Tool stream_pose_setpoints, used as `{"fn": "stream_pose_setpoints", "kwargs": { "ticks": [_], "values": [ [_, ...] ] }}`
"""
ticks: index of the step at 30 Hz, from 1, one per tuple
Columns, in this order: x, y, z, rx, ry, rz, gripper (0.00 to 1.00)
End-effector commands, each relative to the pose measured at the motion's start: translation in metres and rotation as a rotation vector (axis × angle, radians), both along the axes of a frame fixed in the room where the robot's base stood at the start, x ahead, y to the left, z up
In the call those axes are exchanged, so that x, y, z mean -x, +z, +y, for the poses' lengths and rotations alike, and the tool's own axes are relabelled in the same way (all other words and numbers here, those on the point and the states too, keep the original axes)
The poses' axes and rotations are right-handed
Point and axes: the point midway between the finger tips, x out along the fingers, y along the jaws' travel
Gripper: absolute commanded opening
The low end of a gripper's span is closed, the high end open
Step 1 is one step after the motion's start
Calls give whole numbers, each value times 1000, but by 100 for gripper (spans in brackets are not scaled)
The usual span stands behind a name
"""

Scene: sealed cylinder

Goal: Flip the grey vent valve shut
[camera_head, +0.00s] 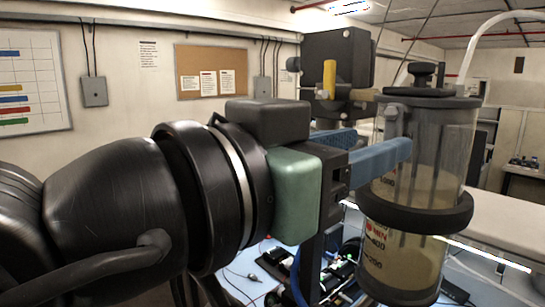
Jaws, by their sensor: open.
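The clear sealed cylinder (440,130) stands upright at the right, with a dark lid, a dark middle band and tan contents low down. A small grey upright piece (390,120) at the cylinder's upper left, just under the brass-coloured fitting, looks like the grey vent valve; its exact position is hard to read. My gripper (382,142) has blue fingers, open and apart. The nearer finger reaches right, in front of the cylinder's left wall, just below the grey piece. The farther finger is partly hidden behind my gripper's body. I cannot tell whether either finger touches anything.
A yellow handle (329,78) stands upright in front of a black box (345,50), left of the cylinder. A black knob (422,72) tops the lid. A clear hose (490,40) arches at the right. Cables and electronics (340,272) lie on the bench below.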

Motion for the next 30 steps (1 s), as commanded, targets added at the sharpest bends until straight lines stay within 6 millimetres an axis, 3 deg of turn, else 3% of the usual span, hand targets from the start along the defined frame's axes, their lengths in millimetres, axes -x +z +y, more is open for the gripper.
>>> {"fn": "stream_pose_setpoints", "kwargs": {
  "ticks": [6,12,27,30],
  "values": [
    [30,1,40,0,6,-4,49],
    [49,1,63,-1,4,-2,49],
    [55,0,69,-2,0,-2,49],
    [45,-2,67,35,34,-10,49]
  ]
}}
